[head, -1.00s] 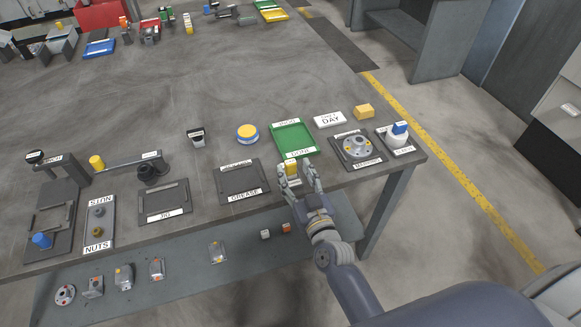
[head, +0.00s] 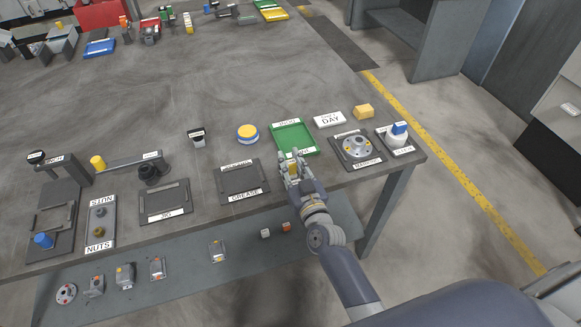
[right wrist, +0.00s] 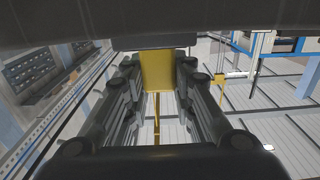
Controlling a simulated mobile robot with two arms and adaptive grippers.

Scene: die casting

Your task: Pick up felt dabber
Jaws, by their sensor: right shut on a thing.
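My right gripper (head: 294,162) is at the table's front edge, just in front of the green tray. Its fingers are shut on a small yellow piece, which I take to be the felt dabber (head: 293,170). In the right wrist view the dabber (right wrist: 157,70) shows as a yellow block between the two dark fingers. Its lower end is hard to make out in the head view, so I cannot tell whether it touches the table. My left gripper is not in view.
The green tray (head: 275,137) lies right behind my gripper. A grease mat (head: 244,179) is to its left, and a dark mat with a round metal part (head: 356,148) to its right. A lower shelf (head: 190,270) holds several parts.

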